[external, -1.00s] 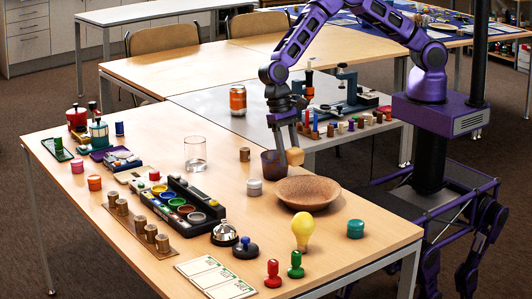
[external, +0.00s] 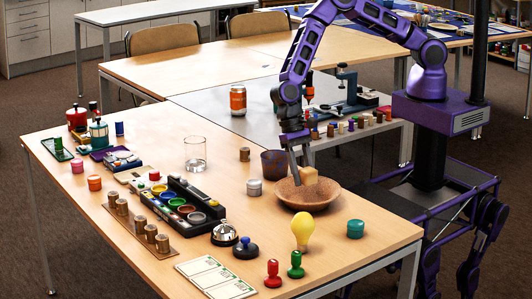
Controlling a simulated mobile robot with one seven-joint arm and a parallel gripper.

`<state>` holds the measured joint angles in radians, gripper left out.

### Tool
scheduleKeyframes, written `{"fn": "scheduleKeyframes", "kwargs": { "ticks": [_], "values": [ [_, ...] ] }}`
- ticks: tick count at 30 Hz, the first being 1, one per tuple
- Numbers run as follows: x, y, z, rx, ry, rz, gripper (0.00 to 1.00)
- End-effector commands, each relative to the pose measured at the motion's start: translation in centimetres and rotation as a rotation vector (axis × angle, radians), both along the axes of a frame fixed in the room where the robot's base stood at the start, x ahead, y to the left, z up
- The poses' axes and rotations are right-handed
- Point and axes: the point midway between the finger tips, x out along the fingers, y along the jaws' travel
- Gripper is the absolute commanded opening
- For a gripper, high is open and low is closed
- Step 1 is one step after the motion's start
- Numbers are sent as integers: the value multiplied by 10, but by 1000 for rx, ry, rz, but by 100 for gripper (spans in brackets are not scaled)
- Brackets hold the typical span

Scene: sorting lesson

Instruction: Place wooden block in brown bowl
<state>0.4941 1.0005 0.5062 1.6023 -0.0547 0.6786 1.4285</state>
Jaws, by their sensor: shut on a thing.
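The brown bowl (external: 312,199) stands upright on the wooden table, toward its right side. My gripper (external: 300,178) points down over the bowl, its fingertips at or just above the bowl's inside. The wooden block (external: 309,175) is a light tan cube at the fingers, over the bowl's far inner part. My gripper is shut on the block. I cannot tell whether the block touches the bowl.
A dark cup (external: 273,163) stands just behind the bowl. A paint tray (external: 190,200) lies farther left.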

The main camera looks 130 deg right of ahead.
Motion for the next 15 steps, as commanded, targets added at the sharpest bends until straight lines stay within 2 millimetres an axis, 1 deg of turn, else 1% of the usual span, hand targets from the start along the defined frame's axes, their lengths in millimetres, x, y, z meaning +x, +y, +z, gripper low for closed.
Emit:
{"fn": "scheduleKeyframes", "kwargs": {
  "ticks": [1, 6, 10, 15],
  "values": [
    [-1, 0, -7, 1, 3, 0, 0],
    [0, 0, -26, 1, 1, 0, 0],
    [0, 0, -34, 1, 1, -1, 0],
    [0, 0, -39, 1, 0, -1, 0]
  ]
}}
